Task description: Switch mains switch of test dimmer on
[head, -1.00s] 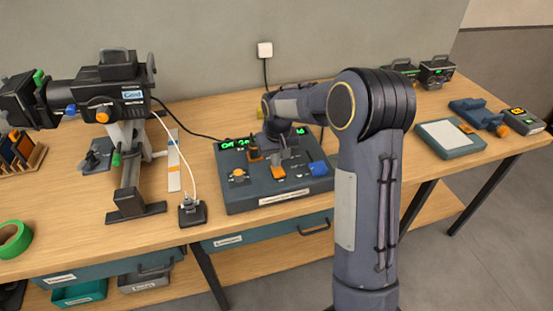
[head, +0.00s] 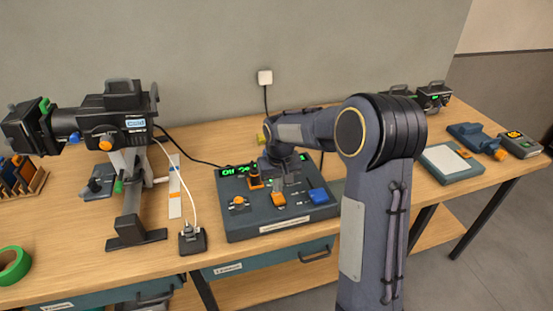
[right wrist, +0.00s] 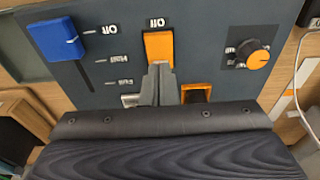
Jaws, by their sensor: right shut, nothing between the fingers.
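The test dimmer (head: 330,211) is a dark box on the bench with green lit displays (head: 238,171) along its back. An orange rocker switch (right wrist: 159,47) sits in its panel, with an "Off" label by it in the right wrist view; it also shows in the head view (head: 279,199). My right gripper (right wrist: 160,74) is shut and empty. Its fingertips are at the near edge of the orange switch in the wrist view; I cannot tell whether they touch. The gripper also shows in the head view (head: 279,186). My left gripper is out of view.
A blue fader cap (right wrist: 55,40) and an orange knob (right wrist: 258,60) flank the switch. Another orange part (right wrist: 197,93) is close beside my fingers. A spotlight on a stand (head: 130,115) is left of the dimmer; a small device (head: 518,145) lies far right.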

